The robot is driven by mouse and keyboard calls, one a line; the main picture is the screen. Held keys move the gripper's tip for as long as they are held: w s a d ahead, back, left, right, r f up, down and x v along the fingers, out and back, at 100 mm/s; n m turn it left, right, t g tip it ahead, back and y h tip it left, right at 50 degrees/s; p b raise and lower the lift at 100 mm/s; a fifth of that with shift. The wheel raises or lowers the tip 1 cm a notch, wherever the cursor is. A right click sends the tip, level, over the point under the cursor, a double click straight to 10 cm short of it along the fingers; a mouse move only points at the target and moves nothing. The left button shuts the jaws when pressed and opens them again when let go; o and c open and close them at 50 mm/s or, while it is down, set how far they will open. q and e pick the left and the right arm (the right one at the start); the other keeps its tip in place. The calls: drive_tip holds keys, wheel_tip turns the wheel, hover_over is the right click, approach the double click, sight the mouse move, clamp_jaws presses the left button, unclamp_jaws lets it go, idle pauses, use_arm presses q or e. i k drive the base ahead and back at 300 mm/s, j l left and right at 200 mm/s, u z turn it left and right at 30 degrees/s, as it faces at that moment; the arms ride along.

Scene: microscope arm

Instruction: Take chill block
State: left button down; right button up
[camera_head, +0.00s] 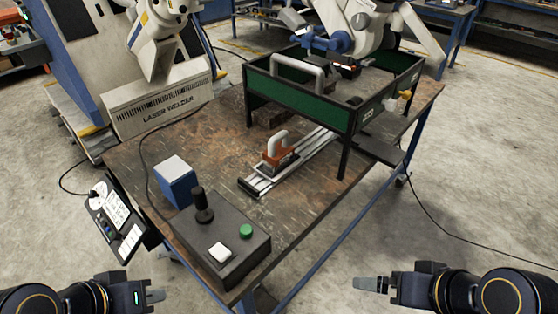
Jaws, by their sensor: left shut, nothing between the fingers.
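An orange-brown block with a pale loop handle (278,151) sits on a metal rail (300,158) in the middle of the workbench. A blue block with a white top (176,184) stands near the bench's left edge. I cannot tell for certain which of these is the chill block. My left gripper (158,296) is shut and empty at the bottom left, in front of the bench and apart from both blocks. My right gripper (362,284) is at the bottom right, off the bench and away from everything; its finger gap is not clear.
A dark control box (235,262) with a joystick, a green button and a white button stands at the near corner. A green-sided raised frame (300,97) covers the bench's far part. A laser welder (160,98) stands behind left. The bench's near-right surface is clear.

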sight(279, 151)
drive_tip(key=k+j+u, duration=0.15)
drive_tip(key=k, duration=0.5)
drive_tip(key=l+u, duration=0.1)
drive_tip(key=u, duration=0.35)
drive_tip(key=l+u, duration=0.15)
drive_tip(key=u, duration=0.3)
drive_tip(key=l+u, duration=0.1)
drive_tip(key=u, duration=0.35)
drive_tip(key=l+u, duration=0.15)
drive_tip(key=u, duration=0.3)
drive_tip(key=l, duration=0.55)
drive_tip(key=k+l, duration=0.15)
drive_tip(key=l, duration=0.95)
drive_tip(key=k+l, duration=0.15)
drive_tip(key=l, duration=0.4)
drive_tip(key=i+l, duration=0.45)
